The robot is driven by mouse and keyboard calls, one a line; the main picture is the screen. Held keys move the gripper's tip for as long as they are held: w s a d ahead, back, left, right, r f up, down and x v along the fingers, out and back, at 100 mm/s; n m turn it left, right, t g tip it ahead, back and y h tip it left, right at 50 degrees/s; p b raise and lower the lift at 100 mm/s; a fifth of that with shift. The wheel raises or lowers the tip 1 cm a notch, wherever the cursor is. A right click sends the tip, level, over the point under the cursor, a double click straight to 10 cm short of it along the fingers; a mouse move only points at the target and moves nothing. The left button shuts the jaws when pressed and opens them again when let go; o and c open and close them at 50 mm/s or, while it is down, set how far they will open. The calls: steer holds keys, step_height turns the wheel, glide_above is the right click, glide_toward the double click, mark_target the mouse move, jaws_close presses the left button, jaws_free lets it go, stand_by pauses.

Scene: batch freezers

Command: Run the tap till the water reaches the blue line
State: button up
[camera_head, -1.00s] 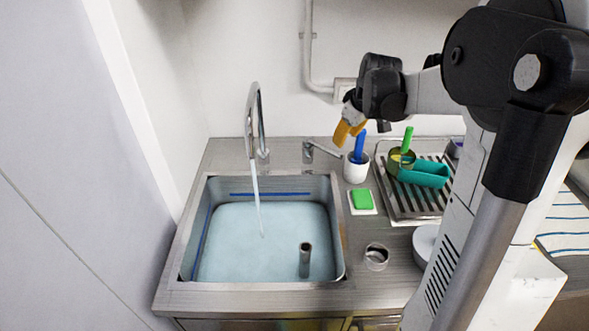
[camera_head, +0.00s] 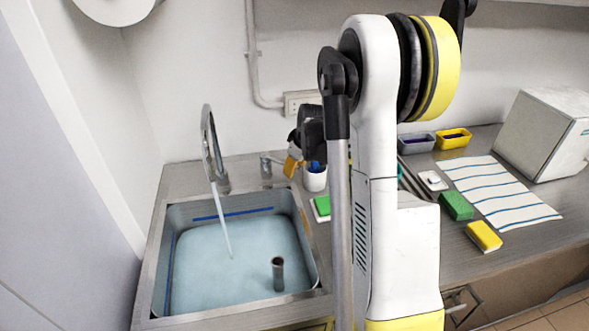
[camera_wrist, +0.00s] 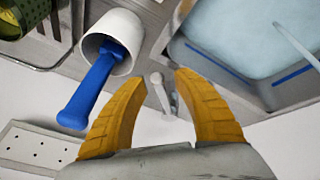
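The tap spout (camera_head: 209,145) pours a thin stream into the steel sink (camera_head: 150,300). Pale blue water (camera_head: 215,262) covers the sink floor. Its surface lies below the blue line (camera_head: 233,214) on the back wall, with bare steel between. The tap lever (camera_head: 266,167) stands on the counter right of the spout. My gripper (camera_wrist: 162,82) is open and empty, with orange fingers. In the wrist view the lever (camera_wrist: 163,92) shows in the gap between the fingertips; contact cannot be told. In the head view my gripper (camera_head: 291,165) is just right of the lever.
A white cup (camera_wrist: 103,27) with a blue-handled tool (camera_wrist: 95,85) is close beside my fingers. A grey standpipe (camera_head: 278,273) rises from the water. A green sponge (camera_head: 322,206) lies right of the sink. A striped cloth (camera_head: 500,195) and white box (camera_head: 545,135) are farther right.

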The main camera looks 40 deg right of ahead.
steer(key=shift+c, duration=0.5)
jaws_close()
steer(key=shift+a, duration=0.1)
steer(key=w+a+m+g+h, duration=0.1)
steer(key=a+m+h, duration=0.1)
steer(key=a+m, duration=0.5)
steer(key=shift+a+h+b, duration=0.4)
steer(key=shift+a+b, duration=0.05)
steer(key=shift+a, duration=0.3)
steer(key=shift+w+g, duration=0.15)
steer(key=shift+g, duration=0.15)
